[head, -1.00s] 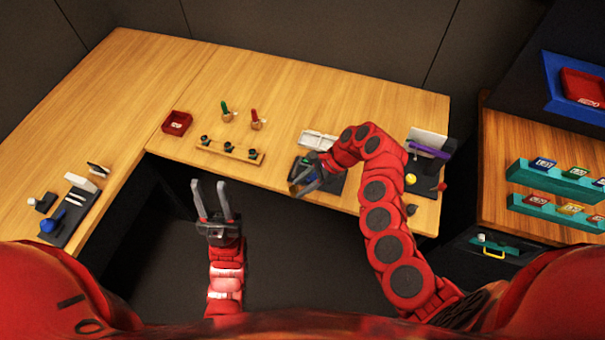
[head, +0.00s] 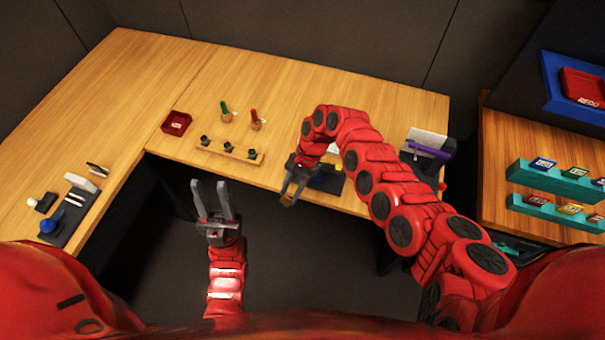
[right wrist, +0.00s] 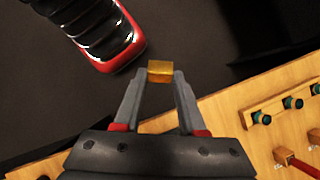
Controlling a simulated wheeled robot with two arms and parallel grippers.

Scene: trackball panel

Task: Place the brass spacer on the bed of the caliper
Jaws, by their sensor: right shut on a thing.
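My right gripper (head: 291,194) is shut on the brass spacer (right wrist: 160,71), a small gold block pinched between the fingertips in the right wrist view. In the head view the spacer (head: 287,202) shows as a small gold spot just off the front edge of the table. My left gripper (head: 214,204) is open and empty over the dark floor, in front of the table. I cannot make out the caliper for sure; a dark mat (head: 328,184) lies behind my right gripper, partly covered by my right arm.
A wooden strip with dark knobs (head: 230,151), a red tray (head: 176,123) and green and red handled tools (head: 254,118) stand on the table. A purple item (head: 429,151) lies at right. A dark panel (head: 72,215) with a blue ball is at left.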

